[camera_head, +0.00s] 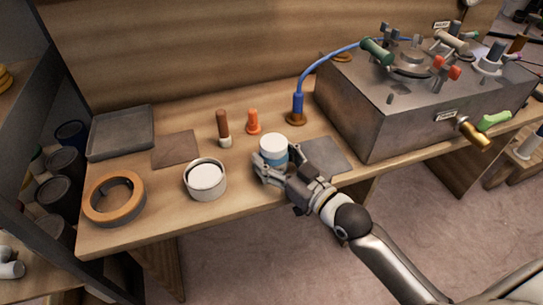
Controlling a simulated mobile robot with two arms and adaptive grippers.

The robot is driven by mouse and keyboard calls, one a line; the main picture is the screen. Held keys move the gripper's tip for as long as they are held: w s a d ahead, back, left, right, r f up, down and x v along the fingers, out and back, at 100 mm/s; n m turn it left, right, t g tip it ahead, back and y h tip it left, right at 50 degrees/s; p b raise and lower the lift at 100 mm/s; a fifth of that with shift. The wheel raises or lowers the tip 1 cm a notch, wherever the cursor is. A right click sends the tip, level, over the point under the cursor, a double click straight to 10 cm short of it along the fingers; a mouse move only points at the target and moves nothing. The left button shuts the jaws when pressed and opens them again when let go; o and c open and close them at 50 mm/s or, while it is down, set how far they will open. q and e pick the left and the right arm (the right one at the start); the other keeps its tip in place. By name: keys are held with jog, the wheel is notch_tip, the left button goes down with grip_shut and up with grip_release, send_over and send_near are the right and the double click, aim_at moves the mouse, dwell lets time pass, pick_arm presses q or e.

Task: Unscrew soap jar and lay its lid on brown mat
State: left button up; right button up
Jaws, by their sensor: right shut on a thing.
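A small jar with a white lid (273,142) and a bluish body (274,157), which looks like the soap jar, is upright near the front of the bench. The lid is on it. My right gripper (273,172) is shut on this jar from the front right, with its fingers around the lower part, which they partly hide. I cannot tell whether the jar touches the bench. The brown mat (176,149) lies flat and bare to the left, in front of the back wall. My left gripper is not in view.
A white round container (205,180) stands between jar and tape roll (113,199). A brown-and-white marker-like piece (223,129), an orange piece (253,121) and a blue cabled plug (297,108) stand behind. A grey mat (333,154), grey tray (122,132) and metal box (372,110) flank them.

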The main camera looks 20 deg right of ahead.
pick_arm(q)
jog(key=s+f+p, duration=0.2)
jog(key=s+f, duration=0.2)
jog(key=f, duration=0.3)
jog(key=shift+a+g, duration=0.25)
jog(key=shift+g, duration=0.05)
pick_arm(e)
jog(key=s+d+r, duration=0.5)
jog(key=s+r, duration=0.2)
jog(key=s, duration=0.5)
jog(key=shift+d+r, duration=0.15)
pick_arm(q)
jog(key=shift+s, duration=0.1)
pick_arm(e)
jog(key=o, duration=0.7)
jog(key=shift+c, duration=0.2)
jog(key=c, duration=0.9)
